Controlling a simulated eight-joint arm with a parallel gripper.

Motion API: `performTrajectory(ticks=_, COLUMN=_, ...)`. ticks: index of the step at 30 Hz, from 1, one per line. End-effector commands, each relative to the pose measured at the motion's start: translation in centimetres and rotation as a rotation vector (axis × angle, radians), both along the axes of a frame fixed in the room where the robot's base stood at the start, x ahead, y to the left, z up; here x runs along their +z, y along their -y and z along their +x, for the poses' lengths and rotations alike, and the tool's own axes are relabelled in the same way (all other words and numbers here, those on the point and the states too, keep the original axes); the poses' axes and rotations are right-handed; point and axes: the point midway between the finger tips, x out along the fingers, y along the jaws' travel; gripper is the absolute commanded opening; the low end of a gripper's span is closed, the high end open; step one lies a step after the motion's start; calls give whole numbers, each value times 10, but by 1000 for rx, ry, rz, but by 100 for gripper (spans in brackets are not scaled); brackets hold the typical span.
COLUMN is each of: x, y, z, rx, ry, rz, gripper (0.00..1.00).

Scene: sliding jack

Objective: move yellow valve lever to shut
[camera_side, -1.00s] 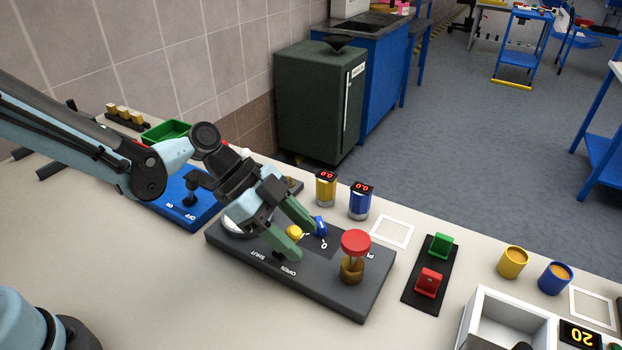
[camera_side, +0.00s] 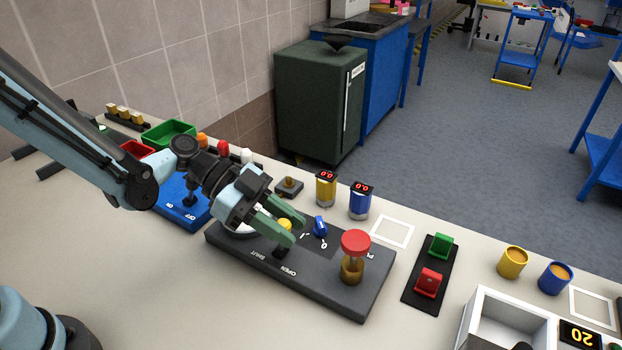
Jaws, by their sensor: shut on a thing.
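The yellow valve lever (camera_side: 285,223) stands on the dark grey panel (camera_side: 335,300). Its yellow knob shows between the green fingertips of my gripper (camera_side: 284,230), which is shut on it. The fingers and wrist hide most of the lever. The SHUT label (camera_side: 258,255) is on the panel's near edge, left of the OPEN label (camera_side: 288,271). The lever's dark foot shows near the labels, partly below the near finger.
A blue switch (camera_side: 320,227) and a red-topped button (camera_side: 355,243) stand right of my gripper on the same panel. Behind are a yellow canister (camera_side: 326,188) and a blue canister (camera_side: 361,200) with displays. Table is clear in front.

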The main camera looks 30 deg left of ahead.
Motion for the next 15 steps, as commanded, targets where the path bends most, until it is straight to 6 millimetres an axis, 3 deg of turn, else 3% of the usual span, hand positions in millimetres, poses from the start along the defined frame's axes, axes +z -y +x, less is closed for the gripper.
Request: performTrajectory(ticks=15, x=0, y=-7, z=0, rx=-2, ry=4, rz=-95, gripper=0)
